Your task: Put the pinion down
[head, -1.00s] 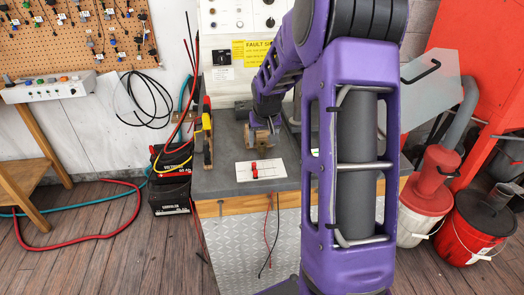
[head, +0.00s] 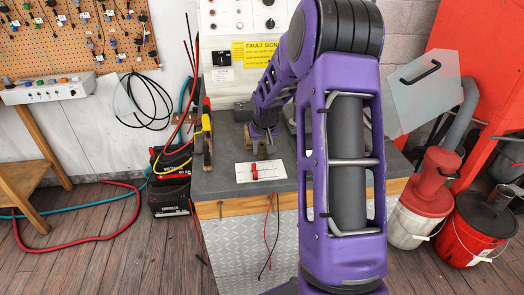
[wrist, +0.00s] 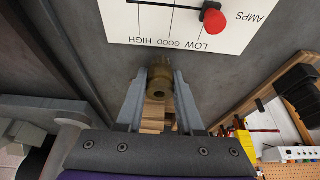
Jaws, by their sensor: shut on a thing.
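The pinion is a small brass-brown toothed cylinder with a hole in its end (wrist: 160,82). It sits between the two grey fingertips of my gripper (wrist: 158,88) in the wrist view, and the fingers are shut on it. In the head view my gripper (head: 264,142) points down over the grey bench top (head: 215,180), just behind the white card. The pinion is too small there to make out clearly. I cannot tell whether the pinion touches the bench.
A white AMPS gauge card (head: 246,173) with a red knob (wrist: 213,19) lies on the bench close to my gripper. A wooden piece (wrist: 153,118) shows between the fingers. A yellow-and-black tool (head: 207,125) stands left. The bench's front left is clear.

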